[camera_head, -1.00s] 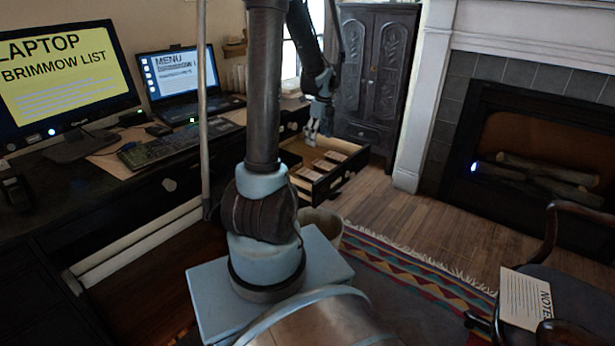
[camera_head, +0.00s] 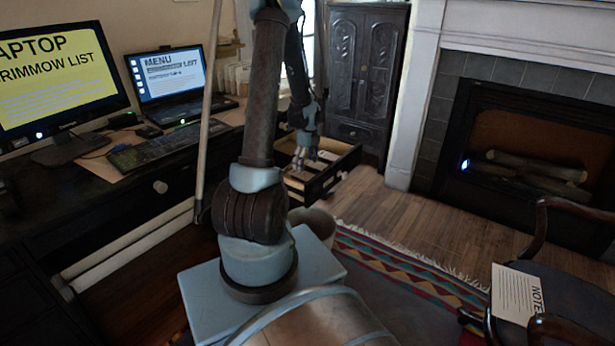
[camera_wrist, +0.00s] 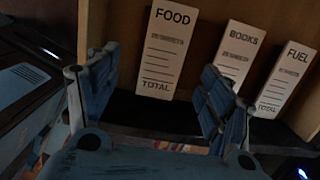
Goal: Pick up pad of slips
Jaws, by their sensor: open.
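Three white pads of slips lie in the open wooden drawer (camera_head: 322,189). In the wrist view they are a pad marked FOOD (camera_wrist: 166,52), one marked BOOKS (camera_wrist: 238,52) and one marked FUEL (camera_wrist: 287,78). My gripper (camera_wrist: 160,72) is open and empty, its blue fingers spread. The FOOD pad shows between the fingers, beyond the tips. The right finger covers the lower left part of the BOOKS pad. In the head view my gripper (camera_head: 307,158) points down over the drawer, and the pads there are small and partly hidden.
The desk with a monitor (camera_head: 55,85), a laptop (camera_head: 170,85) and a keyboard (camera_head: 155,148) stands left of the drawer. A dark carved cabinet (camera_head: 365,75) is behind it. A bin (camera_head: 318,222) stands below. A chair with a notepad (camera_head: 516,292) is at right.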

